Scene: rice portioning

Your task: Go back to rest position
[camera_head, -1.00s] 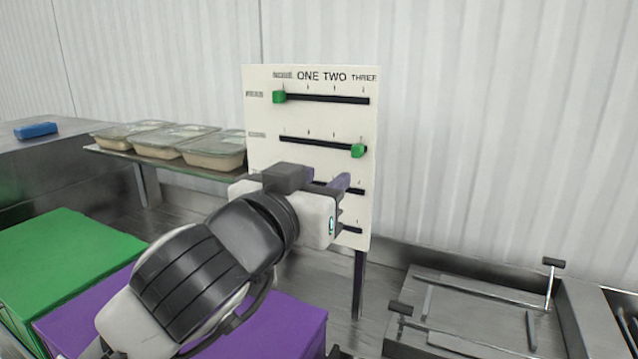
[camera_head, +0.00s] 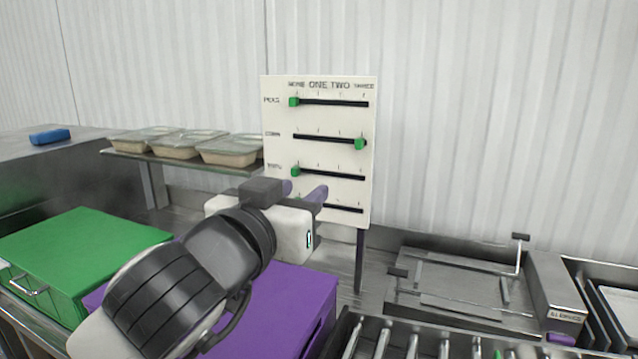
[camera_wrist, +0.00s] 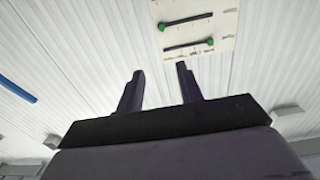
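My gripper (camera_head: 306,190) is in front of the lower left part of a white slider board (camera_head: 335,120) in the head view. Its two purple fingers are spread apart with nothing between them, as the wrist view also shows (camera_wrist: 158,88). The board has several black slots. The top green slider (camera_head: 294,101) is at the left end, the second (camera_head: 359,144) at the right end, and the third (camera_head: 295,171) at the left end. The lowest slot is partly hidden by my gripper, and its slider is not seen. In the wrist view the board (camera_wrist: 228,40) is at the top right.
A green box (camera_head: 80,255) and a purple box (camera_head: 285,300) stand in front. Lidded containers (camera_head: 228,152) sit on a shelf at the left. A blue object (camera_head: 50,136) lies on the far left counter. A metal tray fixture (camera_head: 450,285) and rollers (camera_head: 445,345) are at the right.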

